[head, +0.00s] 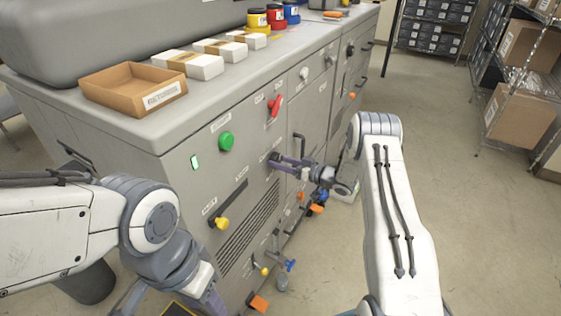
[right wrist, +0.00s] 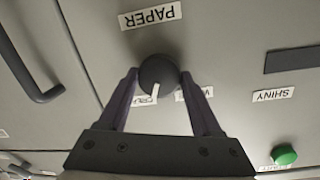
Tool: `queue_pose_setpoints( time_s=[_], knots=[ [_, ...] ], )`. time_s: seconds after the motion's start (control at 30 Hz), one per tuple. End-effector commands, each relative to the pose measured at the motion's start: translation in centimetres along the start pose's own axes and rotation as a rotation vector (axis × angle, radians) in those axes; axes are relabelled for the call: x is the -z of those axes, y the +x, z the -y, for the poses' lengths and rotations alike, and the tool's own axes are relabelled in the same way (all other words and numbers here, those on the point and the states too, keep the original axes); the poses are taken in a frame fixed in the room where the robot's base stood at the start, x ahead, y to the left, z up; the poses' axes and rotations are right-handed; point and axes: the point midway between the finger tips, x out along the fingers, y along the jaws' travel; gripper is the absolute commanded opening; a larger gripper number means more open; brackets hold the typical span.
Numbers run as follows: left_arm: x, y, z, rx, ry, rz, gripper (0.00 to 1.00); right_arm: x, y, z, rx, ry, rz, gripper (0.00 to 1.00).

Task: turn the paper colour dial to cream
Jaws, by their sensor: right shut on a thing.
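The paper colour dial (right wrist: 158,72) is a dark round knob under the PAPER label (right wrist: 150,16) in the right wrist view. Its white pointer line slants down toward a partly hidden label (right wrist: 145,100), whose few visible letters look like part of CREAM. Another label (right wrist: 193,93) beginning with W is mostly behind a finger. My right gripper (right wrist: 158,78) is shut on the dial, one finger on each side. In the head view the right gripper (head: 276,160) reaches the machine's front panel. My left gripper (head: 172,303) is at the bottom edge, fingers apart, tips cut off.
The front panel also carries a green button (head: 226,141), a red lever (head: 275,106) and a yellow-knobbed slider (head: 222,223). A dark handle (right wrist: 35,70) is beside the dial. A cardboard tray (head: 110,102) sits on top. Open floor lies to the right.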

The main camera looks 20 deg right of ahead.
Motion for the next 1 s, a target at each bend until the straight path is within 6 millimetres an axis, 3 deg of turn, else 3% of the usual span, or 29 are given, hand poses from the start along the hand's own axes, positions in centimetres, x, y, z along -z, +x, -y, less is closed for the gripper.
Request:
queue_pose_setpoints(
  time_s=[0.4, 0.9, 0.93, 1.0],
  knots=[
    [0.03, -0.49, -0.03, 0.000, 0.000, 0.000, 0.50, 0.05, -0.10, -0.13, 0.012, 0.169, 0.014, 0.10],
    [0.03, -0.50, -0.04, 0.000, 0.000, 0.000, 0.50, 0.04, -0.09, -0.16, 0.012, 0.189, 0.015, 0.10],
    [0.03, -0.50, -0.04, 0.000, 0.000, 0.000, 0.50, 0.04, -0.09, -0.16, 0.012, 0.189, 0.015, 0.70],
    [0.03, -0.50, -0.04, 0.000, 0.000, 0.000, 0.50, 0.03, -0.09, -0.15, 0.012, 0.188, 0.015, 0.96]
  ],
)
